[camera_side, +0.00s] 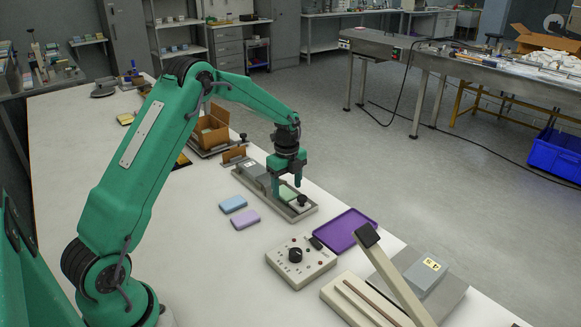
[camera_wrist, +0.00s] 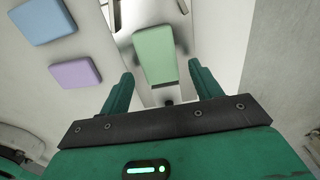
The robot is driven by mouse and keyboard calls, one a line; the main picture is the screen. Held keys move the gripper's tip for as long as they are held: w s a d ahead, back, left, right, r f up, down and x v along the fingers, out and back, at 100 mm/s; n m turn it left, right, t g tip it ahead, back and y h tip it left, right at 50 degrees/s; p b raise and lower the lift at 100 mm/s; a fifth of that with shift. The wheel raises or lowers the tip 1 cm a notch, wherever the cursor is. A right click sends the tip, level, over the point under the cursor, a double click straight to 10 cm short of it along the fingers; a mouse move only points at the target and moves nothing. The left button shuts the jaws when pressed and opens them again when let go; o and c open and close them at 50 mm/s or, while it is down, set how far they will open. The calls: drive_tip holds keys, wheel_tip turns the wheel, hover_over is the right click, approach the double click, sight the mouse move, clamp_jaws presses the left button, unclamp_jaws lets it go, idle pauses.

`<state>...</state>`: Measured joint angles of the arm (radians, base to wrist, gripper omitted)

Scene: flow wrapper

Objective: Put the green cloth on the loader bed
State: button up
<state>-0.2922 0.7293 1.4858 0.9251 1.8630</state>
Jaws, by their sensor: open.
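The green cloth (camera_side: 288,193) is a flat folded block lying in the metal channel of the loader bed (camera_side: 301,213). In the wrist view the cloth (camera_wrist: 154,50) lies ahead of and between my fingers, with the pale bed (camera_wrist: 160,95) around it. My gripper (camera_side: 286,186) is over the bed, pointing down at the cloth. In the wrist view my gripper (camera_wrist: 160,72) has its fingers spread apart with nothing held between them. In the side view the fingers partly cover the cloth.
A blue cloth (camera_side: 233,204) and a purple cloth (camera_side: 245,219) lie left of the bed. A purple tray (camera_side: 343,230), a control box (camera_side: 300,262) and a lever sealer (camera_side: 360,300) stand nearer the camera.

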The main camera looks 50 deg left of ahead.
sight(287, 195)
wheel_tip(287, 195, up, 10)
drive_tip(key=shift+r, duration=0.25)
idle(0.3)
idle(0.4)
drive_tip(key=s+d+r+n+t, duration=0.3)
drive_tip(key=s+d+r+n, duration=0.65)
drive_tip(key=s+r, duration=0.3)
drive_tip(key=s+d+f+n+t, duration=0.1)
drive_tip(key=s+d+n, duration=0.2)
drive_tip(key=s, duration=0.5)
drive_tip(key=s+d+f+n+t, duration=0.1)
drive_tip(key=s+d+n, duration=0.2)
drive_tip(key=s+n, duration=0.2)
drive_tip(key=s, duration=0.3)
drive_tip(key=shift+s+f+t, duration=0.15)
drive_tip(key=shift+s+t, duration=0.15)
